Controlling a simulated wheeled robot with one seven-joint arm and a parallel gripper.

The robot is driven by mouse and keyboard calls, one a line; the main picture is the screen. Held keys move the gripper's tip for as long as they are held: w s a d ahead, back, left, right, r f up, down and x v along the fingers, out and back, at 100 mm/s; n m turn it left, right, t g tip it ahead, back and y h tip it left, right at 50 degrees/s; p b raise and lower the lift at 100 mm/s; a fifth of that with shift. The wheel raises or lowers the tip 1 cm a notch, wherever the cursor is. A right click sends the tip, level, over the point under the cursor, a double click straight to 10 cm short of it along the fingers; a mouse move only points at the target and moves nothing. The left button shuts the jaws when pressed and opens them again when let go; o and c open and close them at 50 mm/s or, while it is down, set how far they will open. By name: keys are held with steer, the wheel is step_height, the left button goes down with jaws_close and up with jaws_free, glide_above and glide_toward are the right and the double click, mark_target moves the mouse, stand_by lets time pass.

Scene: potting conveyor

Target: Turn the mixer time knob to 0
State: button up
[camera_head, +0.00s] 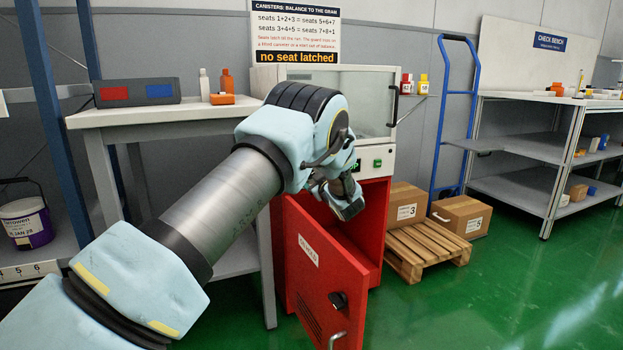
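A white machine with a clear window (368,100), which looks like the mixer, stands on a red cabinet. Its front panel shows a green button (377,163) and part of a green display beside my arm. I cannot make out a time knob; my arm covers the left part of the panel. My gripper (347,208) hangs in front of the cabinet, below the panel, pointing down and right. Its fingers are small and partly hidden, so I cannot tell whether it is open or shut. I see nothing held in it.
The red cabinet door (318,265) stands open toward me, with a black latch (338,300). A pallet (425,248) with cartons is right of it. A grey table (150,113) stands left, a blue hand truck (458,110) behind. Green floor at right is clear.

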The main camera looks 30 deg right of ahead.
steer(key=shift+w, duration=0.1)
jaws_close()
stand_by(0.6)
